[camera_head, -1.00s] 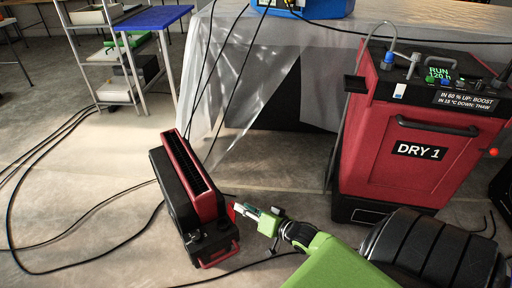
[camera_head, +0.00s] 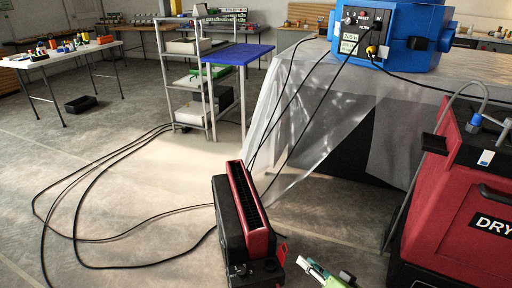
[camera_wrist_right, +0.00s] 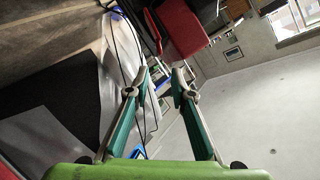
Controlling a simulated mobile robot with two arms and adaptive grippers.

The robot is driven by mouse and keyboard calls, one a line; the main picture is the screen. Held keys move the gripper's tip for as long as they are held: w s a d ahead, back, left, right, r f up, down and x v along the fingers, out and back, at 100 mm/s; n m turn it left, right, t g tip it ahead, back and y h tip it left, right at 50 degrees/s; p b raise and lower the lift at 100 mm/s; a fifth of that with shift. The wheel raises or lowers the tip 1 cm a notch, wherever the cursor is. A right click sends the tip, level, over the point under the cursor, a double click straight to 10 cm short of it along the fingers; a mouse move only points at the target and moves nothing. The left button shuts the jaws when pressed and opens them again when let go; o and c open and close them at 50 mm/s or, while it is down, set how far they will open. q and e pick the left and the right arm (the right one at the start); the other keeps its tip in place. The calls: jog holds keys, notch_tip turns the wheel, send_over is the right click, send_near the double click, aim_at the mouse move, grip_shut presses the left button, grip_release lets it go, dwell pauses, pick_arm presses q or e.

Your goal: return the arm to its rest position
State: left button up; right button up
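My right gripper (camera_head: 326,276) shows at the bottom edge of the head view, with only its end in frame. It is to the right of the red and black floor unit (camera_head: 259,238), and appears apart from it. In the right wrist view the two teal fingers (camera_wrist_right: 161,82) stand apart with a gap between their tips, and nothing is held. My left gripper is not in view.
The red DRY 1 machine (camera_head: 465,215) stands at right, cut off by the frame. A blue device (camera_head: 400,30) sits on plastic sheeting (camera_head: 300,110). Black cables (camera_head: 130,265) run over the floor at left. A shelf rack (camera_head: 185,75) stands behind.

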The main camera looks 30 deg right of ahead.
jog(key=s+a+f+n+g, duration=0.5)
jog(key=s+a+f+g, duration=0.15)
jog(key=a+f, duration=0.5)
jog(key=s+a+f+n+g+h, duration=0.1)
jog(key=s+a+n+g, duration=0.5)
jog(key=s, duration=0.5)
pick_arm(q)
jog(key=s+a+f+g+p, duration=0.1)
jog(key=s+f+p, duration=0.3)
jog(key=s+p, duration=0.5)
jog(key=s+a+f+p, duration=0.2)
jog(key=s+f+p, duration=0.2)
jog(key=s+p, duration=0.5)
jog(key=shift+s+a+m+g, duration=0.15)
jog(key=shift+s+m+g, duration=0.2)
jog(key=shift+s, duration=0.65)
pick_arm(e)
jog(key=s+d+f, duration=0.1)
jog(key=s+f, duration=0.3)
jog(key=s, duration=0.5)
jog(key=s+d+f+m, duration=0.1)
jog(key=s+f, duration=0.3)
jog(key=s, duration=0.6)
jog(key=shift+s+d+m+g, duration=0.2)
jog(key=shift+s+m+g, duration=0.1)
jog(key=shift+g, duration=0.15)
